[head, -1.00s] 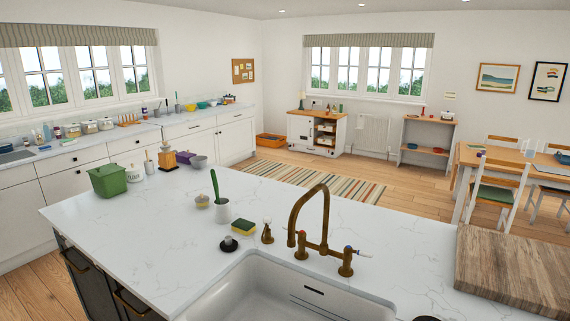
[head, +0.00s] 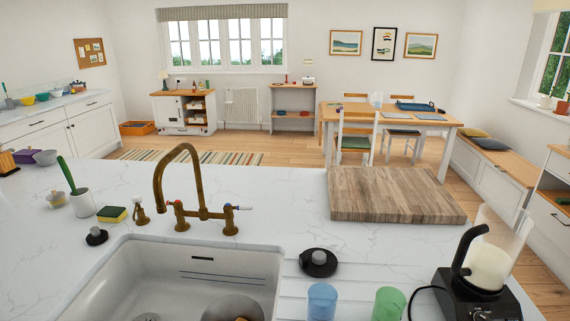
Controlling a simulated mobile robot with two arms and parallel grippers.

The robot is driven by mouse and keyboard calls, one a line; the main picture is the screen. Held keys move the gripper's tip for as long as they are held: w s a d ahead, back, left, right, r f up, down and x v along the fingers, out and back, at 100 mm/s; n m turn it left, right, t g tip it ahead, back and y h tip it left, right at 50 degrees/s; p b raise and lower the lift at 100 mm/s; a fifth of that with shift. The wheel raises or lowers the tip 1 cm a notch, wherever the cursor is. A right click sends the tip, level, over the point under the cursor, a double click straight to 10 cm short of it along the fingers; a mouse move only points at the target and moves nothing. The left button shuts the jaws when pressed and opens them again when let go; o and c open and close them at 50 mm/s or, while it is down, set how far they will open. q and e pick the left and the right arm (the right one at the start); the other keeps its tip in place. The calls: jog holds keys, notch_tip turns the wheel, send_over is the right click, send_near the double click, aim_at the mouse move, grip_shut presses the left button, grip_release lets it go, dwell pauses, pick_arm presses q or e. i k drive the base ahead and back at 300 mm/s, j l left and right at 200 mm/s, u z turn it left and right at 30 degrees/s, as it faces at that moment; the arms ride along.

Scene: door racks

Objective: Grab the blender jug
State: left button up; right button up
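The blender jug (head: 503,238) is a clear jug with a black handle on its left side and something pale in its lower part. It stands on a black blender base (head: 465,295) at the lower right of the head view, at the right end of the white counter. Its top leans to the right in the picture. The lower part of the base is cut off by the frame's edge. Neither of my grippers shows in the head view.
Left of the blender are a green cup (head: 387,304), a blue cup (head: 322,301) and a black round stopper (head: 318,262). A wooden board (head: 390,194) lies behind them. The sink (head: 110,280) and brass tap (head: 190,190) are further left. A black cord runs left from the base.

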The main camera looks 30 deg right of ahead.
aim_at(487, 253)
jog(key=z, duration=2.1)
jog(key=u, duration=0.35)
jog(key=i+l+u, duration=0.1)
jog(key=l+u, duration=0.2)
jog(key=u, duration=0.15)
jog(key=l+u, duration=0.7)
jog(key=u, duration=0.25)
